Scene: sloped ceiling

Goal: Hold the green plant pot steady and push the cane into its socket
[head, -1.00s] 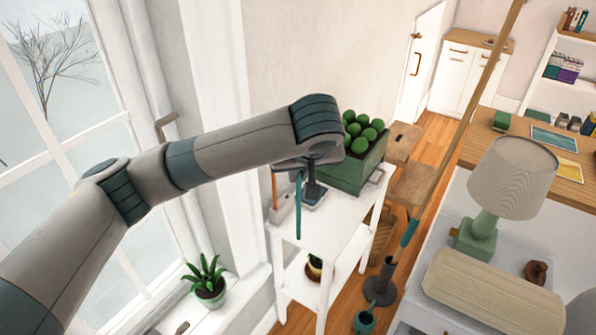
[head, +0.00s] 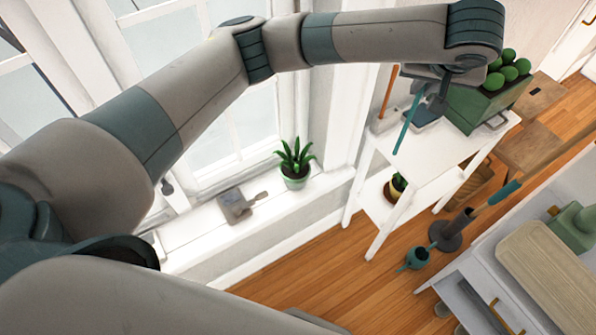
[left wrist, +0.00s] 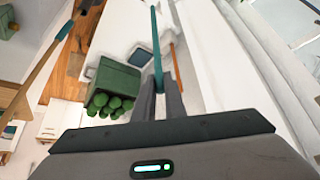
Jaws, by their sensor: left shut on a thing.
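The green plant pot (head: 294,183) with a leafy plant stands upright on the window sill in the head view. My left gripper (head: 432,97) is over the white stand, to the right of the pot and well apart from it. It is shut on a thin teal cane (head: 406,125), which hangs tilted in the head view. In the left wrist view the cane (left wrist: 156,40) reaches out from between the fingers (left wrist: 161,92). I cannot make out a socket in the pot. My right gripper is not in view.
The white stand (head: 440,155) bears a green crate (head: 476,108) of green balls and an upright orange stick (head: 389,92). A grey object (head: 236,206) lies on the sill left of the pot. A teal watering can (head: 415,258) stands on the floor.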

